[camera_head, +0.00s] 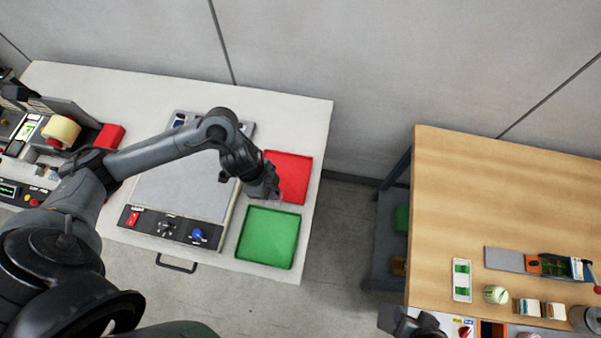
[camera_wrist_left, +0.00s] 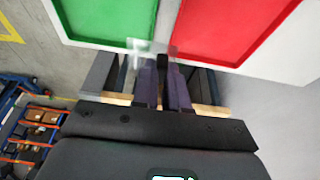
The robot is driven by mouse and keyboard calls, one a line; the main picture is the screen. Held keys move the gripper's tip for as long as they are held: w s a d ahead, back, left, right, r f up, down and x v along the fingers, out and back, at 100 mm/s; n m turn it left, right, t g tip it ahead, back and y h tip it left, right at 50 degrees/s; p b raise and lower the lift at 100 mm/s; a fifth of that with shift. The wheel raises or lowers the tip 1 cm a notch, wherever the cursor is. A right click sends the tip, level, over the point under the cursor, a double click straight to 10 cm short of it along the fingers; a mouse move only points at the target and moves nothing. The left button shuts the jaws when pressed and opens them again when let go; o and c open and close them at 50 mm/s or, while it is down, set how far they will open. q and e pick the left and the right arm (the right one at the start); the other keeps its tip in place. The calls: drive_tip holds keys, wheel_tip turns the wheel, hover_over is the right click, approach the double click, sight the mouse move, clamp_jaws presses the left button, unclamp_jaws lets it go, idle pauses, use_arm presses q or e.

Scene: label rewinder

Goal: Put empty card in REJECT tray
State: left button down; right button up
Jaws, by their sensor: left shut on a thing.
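The red tray (camera_head: 291,172) lies on the white table, right of the grey machine, and also shows in the wrist view (camera_wrist_left: 230,25). No REJECT lettering is readable on it. The green tray (camera_head: 268,238) lies in front of it and also shows in the wrist view (camera_wrist_left: 108,18).
The grey machine (camera_head: 180,190) with knobs and a red switch stands left of the trays. Both trays look empty. A wooden table (camera_head: 500,190) with a white holder, a roll and small devices stands to the right, across a floor gap.

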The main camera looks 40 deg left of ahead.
use_arm(q)
drive_tip(key=shift+w+a+f, duration=0.15)
drive_tip(key=shift+w+f, duration=0.1)
drive_tip(key=shift+f, duration=0.1)
drive_tip(key=w+a+f, duration=0.1)
drive_tip(key=w+f, duration=0.1)
drive_tip(key=w, duration=0.1)
drive_tip(key=w+a+f+b, duration=0.1)
drive_tip(key=w+a+f, duration=0.1)
drive_tip(key=w, duration=0.1)
drive_tip(key=w+a+f, duration=0.2)
drive_tip(key=w, duration=0.2)
drive_tip(key=shift+w+f, duration=0.1)
drive_tip(key=shift+f, duration=0.25)
drive_tip(key=shift+f+b, duration=0.35)
drive_tip(key=shift+f, duration=1.6)
use_arm(e)
drive_tip(key=shift+s+a+f, duration=0.1)
drive_tip(key=shift+a+f, duration=0.15)
drive_tip(key=shift+f, duration=0.4)
drive_tip(key=shift+s+a+f, duration=0.1)
drive_tip(key=shift+a+f, duration=0.15)
drive_tip(key=shift+f, duration=0.35)
use_arm(q)
drive_tip(key=shift+f, duration=0.1)
drive_tip(key=shift+f, duration=0.15)
drive_tip(key=c, duration=1.2)
unclamp_jaws()
drive_tip(key=shift+o, duration=0.2)
